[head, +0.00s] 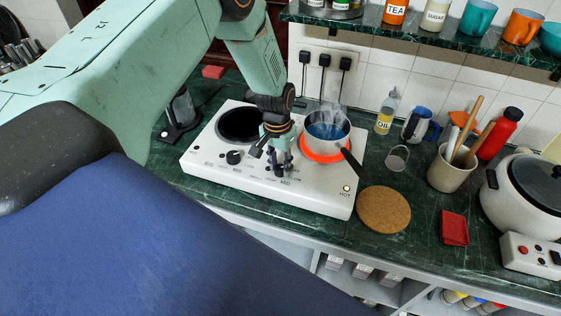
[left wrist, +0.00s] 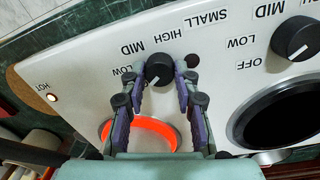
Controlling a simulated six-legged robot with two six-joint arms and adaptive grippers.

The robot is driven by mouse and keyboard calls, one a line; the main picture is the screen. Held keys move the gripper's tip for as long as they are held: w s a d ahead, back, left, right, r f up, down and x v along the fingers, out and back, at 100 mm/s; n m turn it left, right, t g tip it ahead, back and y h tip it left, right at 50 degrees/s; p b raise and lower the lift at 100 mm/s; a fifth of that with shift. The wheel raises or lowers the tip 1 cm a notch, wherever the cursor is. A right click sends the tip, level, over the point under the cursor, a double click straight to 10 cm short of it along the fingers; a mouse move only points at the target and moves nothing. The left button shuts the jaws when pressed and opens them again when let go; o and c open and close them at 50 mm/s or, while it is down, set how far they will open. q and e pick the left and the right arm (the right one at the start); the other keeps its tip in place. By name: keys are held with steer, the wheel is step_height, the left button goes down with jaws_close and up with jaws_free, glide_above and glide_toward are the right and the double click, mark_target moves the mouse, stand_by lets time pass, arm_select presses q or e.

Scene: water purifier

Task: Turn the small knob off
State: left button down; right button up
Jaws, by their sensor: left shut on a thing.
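The small knob (left wrist: 158,66) is black with a white pointer line and sits below the SMALL label on the white hob (head: 210,172). In the left wrist view, LOW, MID and HIGH show around it; its exact setting is hard to read. My left gripper (left wrist: 160,80) has its fingers on both sides of this knob and is shut on it. In the head view the left gripper (head: 281,167) points down at the hob front and hides most of the knob. The small burner (head: 317,158) glows orange-red. My right gripper is not in view.
A steaming pot (head: 326,132) stands on the small burner, its dark handle (head: 352,162) pointing front right. The large knob (head: 234,157) is left of my gripper. The HOT light (head: 347,188) is lit. A cork mat (head: 384,209) lies right of the hob.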

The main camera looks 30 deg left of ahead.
mark_target(278, 166)
arm_select(q)
steer(key=shift+s+n, duration=0.15)
steer(key=shift+n, duration=0.35)
steer(key=c, duration=1)
jaws_free()
steer(key=shift+r, duration=0.1)
steer(key=shift+r, duration=0.3)
steer(key=r, duration=1.1)
steer(key=shift+a+r, duration=0.1)
steer(key=shift+a, duration=0.2)
